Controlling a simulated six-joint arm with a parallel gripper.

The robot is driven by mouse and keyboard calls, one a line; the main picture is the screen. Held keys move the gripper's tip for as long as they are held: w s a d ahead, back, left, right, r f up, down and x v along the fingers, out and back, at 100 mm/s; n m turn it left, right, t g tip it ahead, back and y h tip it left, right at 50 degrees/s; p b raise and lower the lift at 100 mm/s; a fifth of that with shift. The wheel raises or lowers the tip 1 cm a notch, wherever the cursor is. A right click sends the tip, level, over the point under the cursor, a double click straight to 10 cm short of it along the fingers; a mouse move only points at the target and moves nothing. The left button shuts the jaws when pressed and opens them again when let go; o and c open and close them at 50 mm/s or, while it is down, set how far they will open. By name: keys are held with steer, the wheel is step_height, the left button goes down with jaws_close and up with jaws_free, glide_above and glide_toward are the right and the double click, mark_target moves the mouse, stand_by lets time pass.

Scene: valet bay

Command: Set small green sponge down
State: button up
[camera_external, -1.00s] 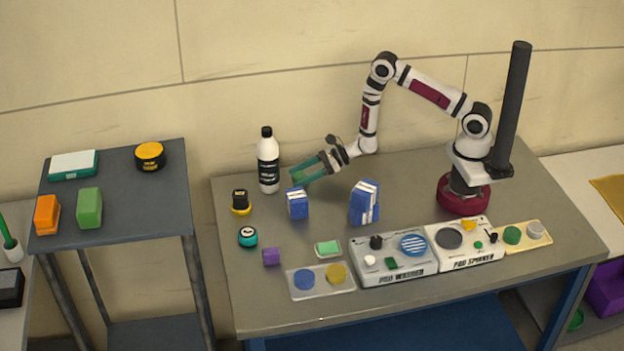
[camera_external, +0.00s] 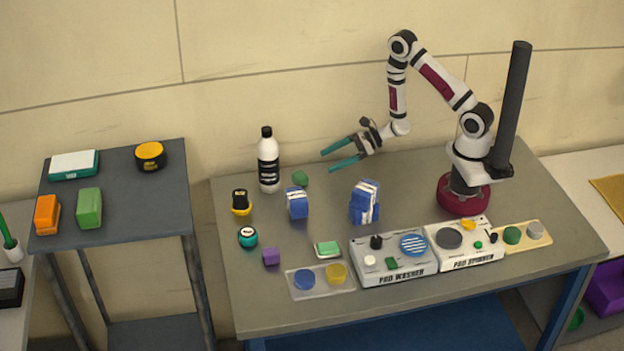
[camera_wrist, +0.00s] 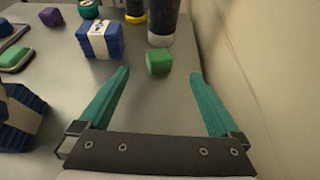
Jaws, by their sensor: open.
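The small green sponge (camera_external: 300,178) rests on the metal table, just in front and right of the black-and-white bottle (camera_external: 268,160). In the wrist view the sponge (camera_wrist: 159,61) lies ahead of the fingertips, near the foot of the bottle (camera_wrist: 161,25). My gripper (camera_external: 338,158) is open and empty, above the table to the right of the sponge and apart from it. Its two teal fingers (camera_wrist: 159,78) are spread wide in the wrist view.
Blue banded bundles (camera_external: 297,203) and (camera_external: 365,202) stand in front of my gripper. A yellow-and-black jar (camera_external: 241,202), teal-topped jar (camera_external: 248,237) and purple block (camera_external: 271,257) are at left. The pad washer (camera_external: 392,264) lines the front. The wall is close behind.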

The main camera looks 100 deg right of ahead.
steer(key=s+a+r+n+g+y, duration=0.25)
steer(key=a+r+n+y, duration=0.45)
steer(key=a, duration=0.5)
steer(key=s+a+r+n+g+y, duration=0.1)
steer(key=a+r+n+g+y, duration=0.25)
steer(key=a+r+n, duration=0.65)
steer(key=s+a+n+g+h, duration=0.1)
steer(key=s+a+n+g, duration=0.25)
steer(key=s, duration=0.45)
steer(key=s+a+n+g+h, duration=0.25)
steer(key=s+n+g, duration=0.25)
steer(key=s, duration=0.3)
steer(key=s+d+n+h, duration=0.4)
steer(key=d+h, duration=0.1)
steer(key=d, duration=0.1)
steer(key=shift+s+n+t, duration=0.35)
steer(key=shift+t, duration=0.1)
